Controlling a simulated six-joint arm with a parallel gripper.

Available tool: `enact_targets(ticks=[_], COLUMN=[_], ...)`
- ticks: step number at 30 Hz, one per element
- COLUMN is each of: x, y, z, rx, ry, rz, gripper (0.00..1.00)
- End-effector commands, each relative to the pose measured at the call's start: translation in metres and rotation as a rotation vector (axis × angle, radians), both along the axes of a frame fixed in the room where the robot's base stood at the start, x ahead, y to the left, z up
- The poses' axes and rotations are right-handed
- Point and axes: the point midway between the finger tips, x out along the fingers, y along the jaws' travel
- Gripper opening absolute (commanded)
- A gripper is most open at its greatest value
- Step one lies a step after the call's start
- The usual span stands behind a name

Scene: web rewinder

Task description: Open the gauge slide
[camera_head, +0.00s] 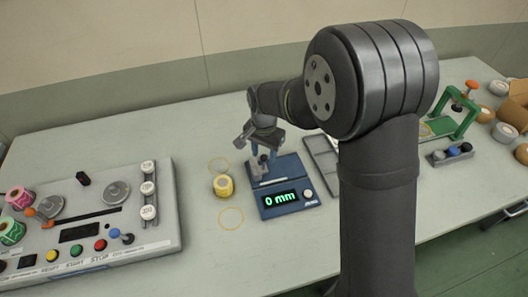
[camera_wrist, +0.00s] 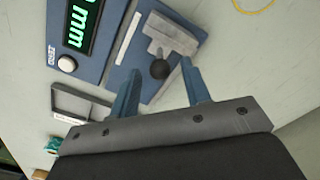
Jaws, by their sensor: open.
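The gauge (camera_head: 290,172) is a blue box on the bench, with a green display reading 0 mm and a white round button. In the wrist view its blue body (camera_wrist: 118,62) lies at the upper left. The gauge slide (camera_wrist: 171,38) is a grey T-shaped metal piece on the blue base, with a dark round knob (camera_wrist: 159,69). My gripper (camera_wrist: 161,72) is open, with one blue finger on each side of the knob. In the head view my gripper (camera_head: 257,149) is over the gauge's back left part and hides some of the slide. I cannot tell whether the fingers touch the knob.
A yellow tape roll (camera_head: 223,186) stands left of the gauge, between yellow rings marked on the bench. A grey tray (camera_head: 322,160) lies to the right. A control panel (camera_head: 150,233) with buttons and reels fills the left. A green stand (camera_head: 466,119) is at right.

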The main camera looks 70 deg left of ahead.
Motion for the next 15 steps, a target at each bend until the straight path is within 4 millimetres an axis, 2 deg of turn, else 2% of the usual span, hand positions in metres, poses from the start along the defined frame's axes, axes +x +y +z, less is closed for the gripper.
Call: enact_targets(ticks=[5, 8, 12, 15], x=[0.0001, 0.0001, 0.0, 0.0], y=[-0.0001, -0.0001, -0.0001, -0.0001], z=[-0.0001, 0.0, 0.0001, 0.0001], rx=[0.0, 0.0, 0.0, 0.0], ry=[0.0, 0.0, 0.0, 0.0], rz=[0.0, 0.0, 0.0, 0.0], gripper=[0.43, 0.28, 0.0, 0.0])
